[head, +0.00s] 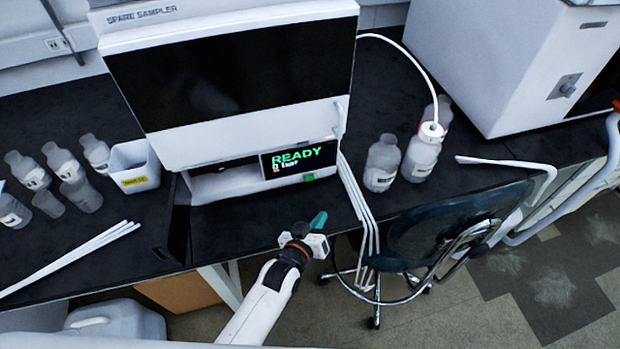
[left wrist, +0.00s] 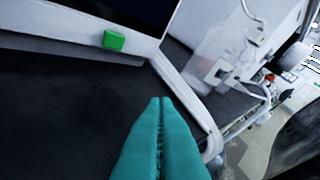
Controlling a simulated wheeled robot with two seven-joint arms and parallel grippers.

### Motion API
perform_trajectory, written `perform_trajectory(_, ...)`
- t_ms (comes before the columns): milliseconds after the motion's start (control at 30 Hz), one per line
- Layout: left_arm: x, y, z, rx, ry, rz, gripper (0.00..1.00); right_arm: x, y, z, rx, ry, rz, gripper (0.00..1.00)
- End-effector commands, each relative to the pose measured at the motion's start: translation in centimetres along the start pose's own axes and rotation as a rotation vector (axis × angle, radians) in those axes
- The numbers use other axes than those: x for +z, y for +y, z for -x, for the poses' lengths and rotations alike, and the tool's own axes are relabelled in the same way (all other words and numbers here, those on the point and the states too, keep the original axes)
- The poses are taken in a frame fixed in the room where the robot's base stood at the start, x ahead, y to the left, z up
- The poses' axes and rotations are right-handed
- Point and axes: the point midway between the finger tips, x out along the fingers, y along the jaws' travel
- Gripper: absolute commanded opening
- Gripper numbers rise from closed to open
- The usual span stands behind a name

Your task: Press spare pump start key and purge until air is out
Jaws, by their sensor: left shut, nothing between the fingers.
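The spare pump start key is a small green key (head: 309,178) at the lower front of the white stack labelled SPARE SAMPLER (head: 270,75). It also shows as a green block (left wrist: 114,41) in the left wrist view. Just above it in the head view, a display (head: 298,160) reads READY in green with a smaller line below that I cannot read surely. My left gripper (head: 319,220), with teal fingers, is shut and empty. It is below and in front of the key, apart from it. Its fingertips (left wrist: 161,100) are together in the wrist view. My right gripper is not in view.
Bottles (head: 68,165) and a white bin (head: 134,166) stand left of the stack. Labelled bottles (head: 382,163) stand to its right, one with a white tube (head: 401,48). White tubes (head: 356,205) run down beside the stack. A dark chair (head: 440,230) stands at the bench's front edge.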

Motion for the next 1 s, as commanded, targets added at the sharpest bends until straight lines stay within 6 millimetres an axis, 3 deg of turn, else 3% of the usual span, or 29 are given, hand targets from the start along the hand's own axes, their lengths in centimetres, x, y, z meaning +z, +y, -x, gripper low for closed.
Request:
perform_trajectory(367, 0.1, 0.2, -0.2, 0.0, -0.001, -0.001, 0.0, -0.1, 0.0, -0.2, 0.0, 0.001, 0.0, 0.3)
perform_trajectory(1000, 3.9, 4.1, -5.5, 0.0, 0.0, -0.002, 0.0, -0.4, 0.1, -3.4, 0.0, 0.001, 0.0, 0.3)
